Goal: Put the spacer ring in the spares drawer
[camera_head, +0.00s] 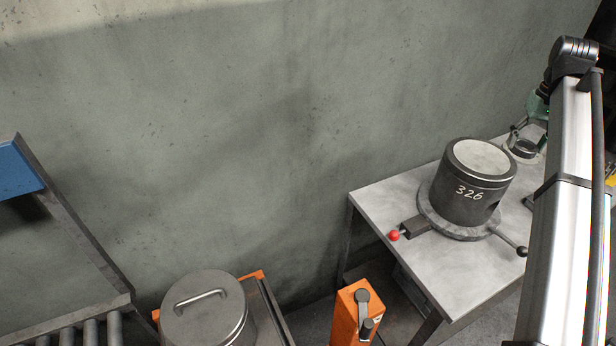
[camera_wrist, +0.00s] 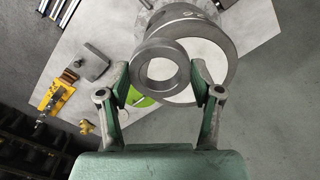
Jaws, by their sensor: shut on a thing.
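The spacer ring (camera_wrist: 139,68) is a grey metal ring with a wide round hole. In the wrist view it sits between the fingertips of my gripper (camera_wrist: 160,75), which is shut on it. In the head view, my green gripper (camera_head: 520,135) is at the upper right, partly hidden by my arm, with the ring (camera_head: 525,149) at its fingertips. It is over the far right part of the table, beyond the dark cylinder. I cannot make out a spares drawer in either view.
The grey table (camera_head: 385,205) carries a dark cylinder (camera_head: 465,195) marked 326, with a red-knobbed and a black-knobbed handle. The wrist view shows a yellow tool (camera_wrist: 52,98) and a grey block (camera_wrist: 92,65).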

